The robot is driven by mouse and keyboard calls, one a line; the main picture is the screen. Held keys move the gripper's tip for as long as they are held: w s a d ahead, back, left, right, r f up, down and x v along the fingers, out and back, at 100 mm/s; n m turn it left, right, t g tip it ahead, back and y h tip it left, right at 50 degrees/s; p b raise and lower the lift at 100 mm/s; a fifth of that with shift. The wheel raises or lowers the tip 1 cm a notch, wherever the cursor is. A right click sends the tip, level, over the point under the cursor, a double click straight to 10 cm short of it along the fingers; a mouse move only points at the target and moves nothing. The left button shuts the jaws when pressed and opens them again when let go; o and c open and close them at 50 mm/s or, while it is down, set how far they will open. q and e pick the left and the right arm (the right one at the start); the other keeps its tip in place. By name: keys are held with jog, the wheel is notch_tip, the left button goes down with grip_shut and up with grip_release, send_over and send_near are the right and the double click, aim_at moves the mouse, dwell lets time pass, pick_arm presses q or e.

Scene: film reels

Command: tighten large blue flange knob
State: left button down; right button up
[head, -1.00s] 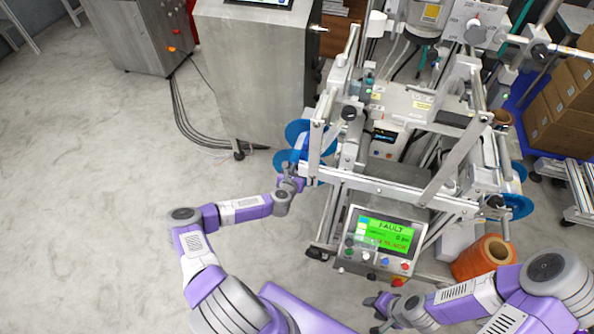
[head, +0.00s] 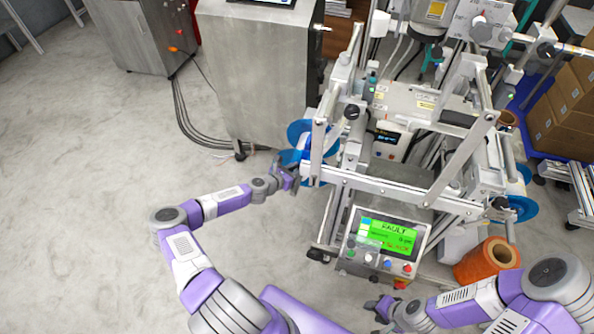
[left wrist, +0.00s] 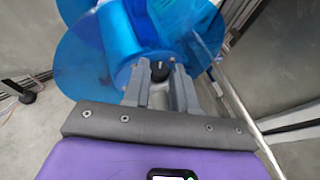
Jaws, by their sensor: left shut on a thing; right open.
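Blue flanges (head: 299,132) sit on the left side of the labelling machine in the head view. In the left wrist view a large translucent blue flange (left wrist: 82,55) fills the upper left, with more blue discs behind. A small dark knob (left wrist: 160,70) sits at its hub, between my fingertips. My left gripper (left wrist: 158,82) is shut on this knob, with a finger on each side. In the head view my left gripper (head: 291,178) is beside the lower flange, and the knob itself is hidden. My right gripper (head: 381,307) is open and empty, low in front of the machine.
A control panel (head: 385,240) with a green FAULT screen stands in front of the machine. An orange roll (head: 489,262) is at its right. A grey steel cabinet (head: 254,75) stands behind the flanges, with cables on the floor. The floor at left is clear.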

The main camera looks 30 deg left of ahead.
pick_arm(q)
jog(key=shift+a+m+g+h, duration=0.15)
jog(key=shift+m+g+h, duration=0.15)
jog(key=shift+m+h, duration=0.35)
jog(key=c, duration=0.9)
grip_release()
jog(key=shift+r+n, duration=0.1)
jog(key=shift+n, duration=0.15)
